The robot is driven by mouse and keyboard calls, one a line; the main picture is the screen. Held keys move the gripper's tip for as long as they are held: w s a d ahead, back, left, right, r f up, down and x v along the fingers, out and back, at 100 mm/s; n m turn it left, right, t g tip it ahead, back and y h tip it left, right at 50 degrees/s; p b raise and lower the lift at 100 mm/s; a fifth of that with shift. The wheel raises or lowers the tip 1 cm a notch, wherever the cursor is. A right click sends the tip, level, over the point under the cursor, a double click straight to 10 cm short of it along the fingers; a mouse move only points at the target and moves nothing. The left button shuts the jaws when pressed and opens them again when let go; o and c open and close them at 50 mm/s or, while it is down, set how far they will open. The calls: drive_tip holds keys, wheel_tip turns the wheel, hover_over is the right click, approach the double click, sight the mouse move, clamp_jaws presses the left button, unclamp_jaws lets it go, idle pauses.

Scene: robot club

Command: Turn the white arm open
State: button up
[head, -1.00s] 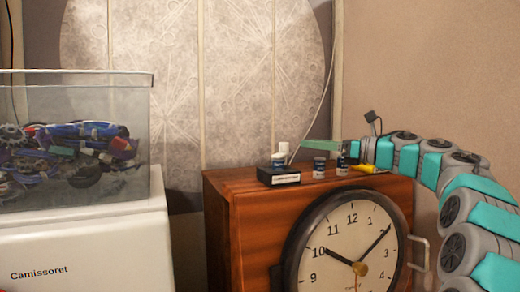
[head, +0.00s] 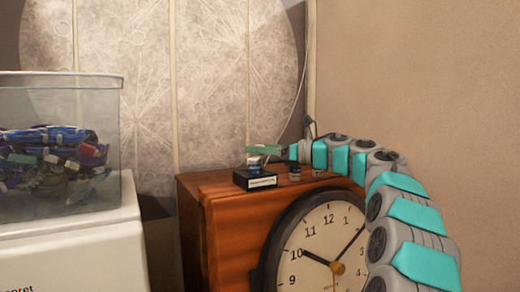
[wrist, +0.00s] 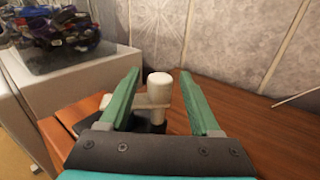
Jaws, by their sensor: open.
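The white arm is part of a small fixture on a black box-shaped base (head: 255,181) on top of the wooden cabinet. In the wrist view a white upright knob (wrist: 160,86) stands at one end of a pale horizontal bar (wrist: 142,101). My gripper (wrist: 160,74) is open, with one green finger on each side of the knob. I cannot tell whether either finger touches it. In the head view my gripper (head: 251,149) is over the base and hides most of the white part.
The wooden cabinet (head: 190,215) carries a large clock (head: 312,250) on its front. Small dark jars (head: 295,174) stand right of the base. A clear tank (head: 118,140) of coloured parts stands on a white unit at left. A moon-patterned wall panel is behind.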

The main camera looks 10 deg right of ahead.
clamp_jaws()
idle(0.4)
